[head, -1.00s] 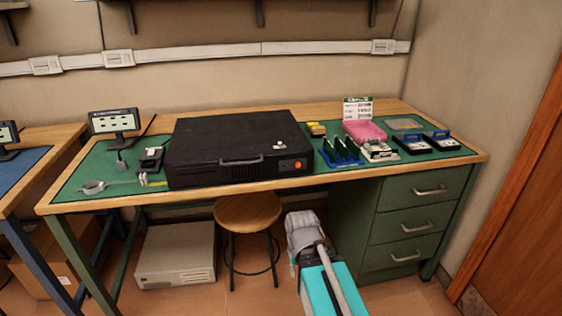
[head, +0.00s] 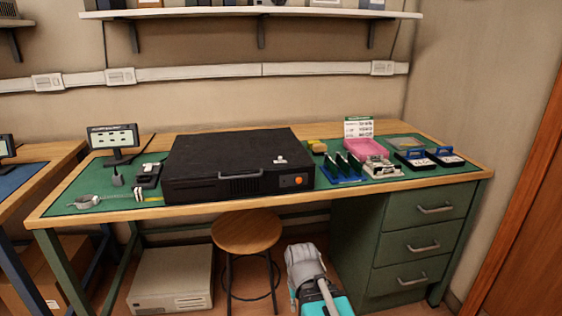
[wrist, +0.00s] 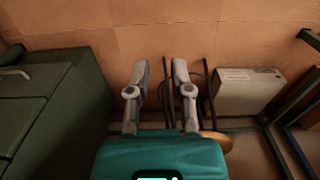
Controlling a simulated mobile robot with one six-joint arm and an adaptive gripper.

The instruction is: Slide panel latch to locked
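A black case (head: 210,186) with a front handle lies on the green mat of the bench in the head view. A small white piece (head: 280,160) sits on its top near the front right edge; it may be the panel latch, but it is too small to read its position. An orange round knob (head: 298,181) is on the front. My gripper (wrist: 159,70) shows in the wrist view with its two grey fingers apart and nothing between them. It points down toward the floor, below and away from the case. In the head view my arm is at the bottom.
A round wooden stool (head: 247,231) stands before the bench near my arm. Green drawers (head: 415,245) are at the right. A pink box (head: 364,148), blue card rack (head: 344,170) and small trays stand right of the case; a small display (head: 114,137) stands left.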

